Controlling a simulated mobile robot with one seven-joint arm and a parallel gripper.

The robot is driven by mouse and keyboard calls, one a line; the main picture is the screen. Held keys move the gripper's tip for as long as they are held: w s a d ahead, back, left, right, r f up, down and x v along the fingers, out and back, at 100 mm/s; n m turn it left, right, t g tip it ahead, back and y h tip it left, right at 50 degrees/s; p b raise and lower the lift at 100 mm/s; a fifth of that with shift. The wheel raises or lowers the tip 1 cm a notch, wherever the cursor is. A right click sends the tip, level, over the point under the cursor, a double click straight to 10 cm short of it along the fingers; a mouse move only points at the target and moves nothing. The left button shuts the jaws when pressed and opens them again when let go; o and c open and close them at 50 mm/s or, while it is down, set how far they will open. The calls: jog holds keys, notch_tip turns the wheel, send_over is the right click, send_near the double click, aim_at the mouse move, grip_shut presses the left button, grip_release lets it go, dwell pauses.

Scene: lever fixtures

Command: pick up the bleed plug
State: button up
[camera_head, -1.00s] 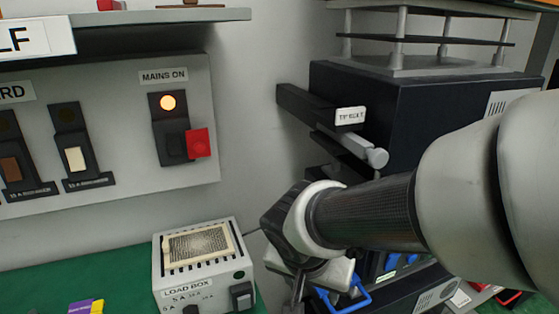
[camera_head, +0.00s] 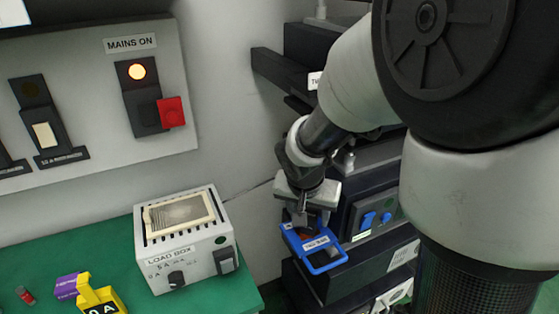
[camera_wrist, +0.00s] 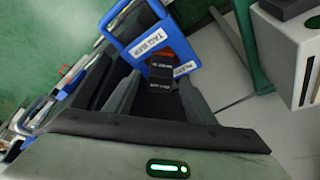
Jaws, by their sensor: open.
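I cannot identify the bleed plug with certainty. In the wrist view a small dark block with a red-orange top (camera_wrist: 162,70) shows between and beyond the fingertips of my gripper (camera_wrist: 158,88). A small white label beside it is too small to read surely. My gripper (camera_head: 303,212) is open and points down over the blue frame. I cannot tell whether it touches anything.
The load box (camera_head: 185,245) stands on the green bench (camera_head: 60,250), left of my gripper. A yellow item (camera_head: 100,296) and a small red cylinder (camera_head: 25,295) lie at the bench's front left. Dark equipment (camera_head: 375,215) stands close on the right. The mains panel (camera_head: 70,90) is on the wall.

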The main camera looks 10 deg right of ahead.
jog(key=shift+x, duration=0.8)
jog(key=c, duration=1.3)
jog(key=shift+o, duration=0.2)
jog(key=shift+r, duration=0.1)
